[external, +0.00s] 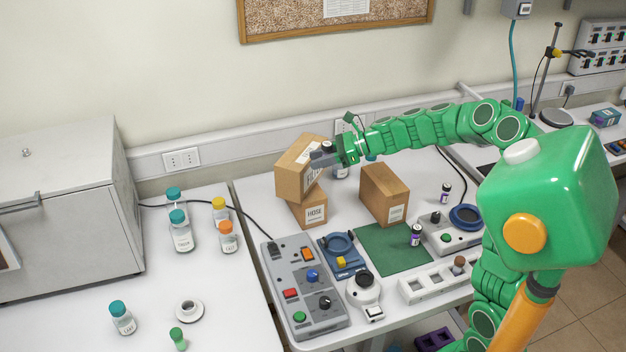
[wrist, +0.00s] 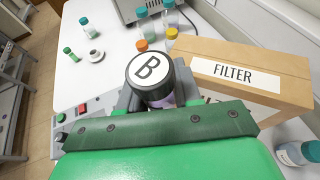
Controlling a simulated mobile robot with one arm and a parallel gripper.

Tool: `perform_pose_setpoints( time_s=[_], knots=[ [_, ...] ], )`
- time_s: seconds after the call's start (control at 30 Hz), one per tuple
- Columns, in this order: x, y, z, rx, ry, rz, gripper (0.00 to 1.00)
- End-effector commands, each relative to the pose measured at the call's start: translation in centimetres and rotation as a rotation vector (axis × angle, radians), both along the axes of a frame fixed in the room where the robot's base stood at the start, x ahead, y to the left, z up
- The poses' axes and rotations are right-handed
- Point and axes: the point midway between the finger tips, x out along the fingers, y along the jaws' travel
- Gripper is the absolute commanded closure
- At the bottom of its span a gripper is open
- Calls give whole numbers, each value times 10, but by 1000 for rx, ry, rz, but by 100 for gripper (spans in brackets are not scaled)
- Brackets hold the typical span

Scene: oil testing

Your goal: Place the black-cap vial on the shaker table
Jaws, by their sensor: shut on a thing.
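My gripper (external: 326,156) is shut on a black-cap vial (wrist: 150,78), whose cap bears a white disc with the letter B. The vial's body is mostly hidden by the cap and jaws. My gripper (wrist: 150,102) holds it up beside a tilted cardboard box. I cannot tell for sure which device is the shaker table; a grey unit with a round blue top (external: 466,216) stands at the right of the bench, and a blue device (external: 340,256) stands near the middle.
The tilted box (external: 296,172), labelled FILTER in the wrist view (wrist: 245,72), leans above a HOSE box (external: 308,210). Another box (external: 384,192) stands to the right. A grey control panel (external: 303,285) and a white slotted rack (external: 435,283) lie toward the front. The green mat (external: 385,250) is mostly bare.

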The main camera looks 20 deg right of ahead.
Motion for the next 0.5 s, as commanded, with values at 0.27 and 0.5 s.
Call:
perform_pose_setpoints(
  time_s=[0.27,0.5],
  knots=[
    [-14,78,-1,-1,3,67,96],
    [-34,142,-2,-3,6,122,96]
  ],
)
